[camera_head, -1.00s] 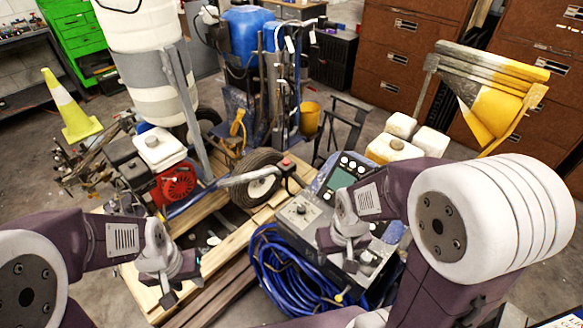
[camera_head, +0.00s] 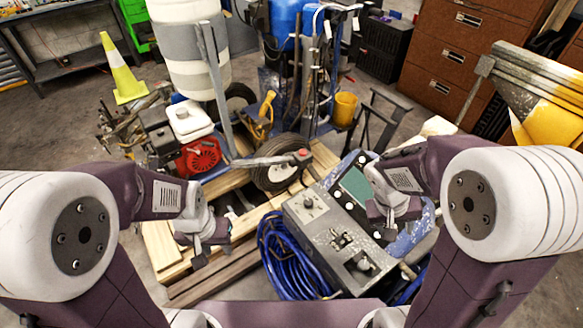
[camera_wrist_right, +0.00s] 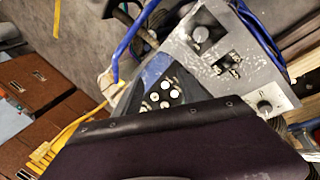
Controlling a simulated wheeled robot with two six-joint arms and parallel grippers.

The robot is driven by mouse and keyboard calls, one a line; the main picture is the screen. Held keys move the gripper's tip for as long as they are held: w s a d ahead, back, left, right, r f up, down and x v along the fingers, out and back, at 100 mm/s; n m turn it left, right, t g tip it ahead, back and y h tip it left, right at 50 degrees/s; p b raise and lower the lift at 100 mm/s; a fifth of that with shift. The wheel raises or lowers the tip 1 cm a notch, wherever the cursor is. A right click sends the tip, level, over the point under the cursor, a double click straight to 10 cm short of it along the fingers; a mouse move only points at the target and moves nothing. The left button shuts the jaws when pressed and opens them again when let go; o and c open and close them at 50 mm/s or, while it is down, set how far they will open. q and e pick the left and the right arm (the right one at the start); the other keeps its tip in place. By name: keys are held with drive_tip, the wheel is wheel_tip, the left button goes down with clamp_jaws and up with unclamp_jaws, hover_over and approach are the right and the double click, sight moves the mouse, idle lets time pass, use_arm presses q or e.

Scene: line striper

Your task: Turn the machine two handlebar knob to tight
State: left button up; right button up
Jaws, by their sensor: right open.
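A grey control box (camera_head: 322,238) with dark knobs stands in the middle of the head view. One knob (camera_head: 309,203) is near its upper left, another (camera_head: 362,264) near its lower edge. The box also shows in the right wrist view (camera_wrist_right: 205,62). A handlebar (camera_head: 262,161) with a red-tipped end is behind the box. I cannot tell which knob is the machine two handlebar knob. My left gripper (camera_head: 203,252) is open and empty over the wooden boards, left of the box. My right gripper (camera_head: 385,226) is open at the box's right side, with its fingertips partly hidden.
A coiled blue hose (camera_head: 285,265) lies against the box's left side. A red engine (camera_head: 199,157) and a wheel (camera_head: 274,174) stand behind on wooden boards (camera_head: 215,275). A yellow cone (camera_head: 121,72) is back left, with brown cabinets (camera_head: 440,60) at back right. Grey floor is clear at left.

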drive_tip(key=w+d+r+n+t+h, duration=0.1)
drive_tip(key=w+d+r+n+h, duration=0.2)
drive_tip(key=w, duration=0.4)
drive_tip(key=w+d+r+t+h, duration=0.1)
drive_tip(key=w+d+t+h, duration=0.15)
drive_tip(key=w, duration=0.45)
drive_tip(key=n+t+y+p, duration=0.2)
drive_tip(key=n+t+y, duration=0.2)
drive_tip(key=n+t, duration=0.8)
hover_over(292, 166)
drive_tip(key=s+d, duration=0.4)
drive_tip(key=s, duration=0.1)
wheel_tip(292, 166, down, 9)
drive_tip(key=s+a+f+n+g+y, duration=0.1)
drive_tip(key=s+a+f+n+y, duration=0.1)
drive_tip(key=s+a+f+n, duration=0.4)
drive_tip(key=w+f, duration=0.1)
drive_tip(key=w, duration=0.2)
drive_tip(key=w+d+f+m, duration=0.1)
drive_tip(key=w, duration=0.2)
drive_tip(key=w+f+m, duration=0.1)
drive_tip(key=w+f, duration=0.1)
drive_tip(key=w, duration=0.2)
drive_tip(key=shift+d, duration=0.3)
clamp_jaws()
drive_tip(key=shift+f+m+t+b, duration=0.35)
drive_tip(key=shift+m+t+b, duration=0.1)
drive_tip(key=shift+b, duration=0.65)
drive_tip(key=shift+r, duration=0.2)
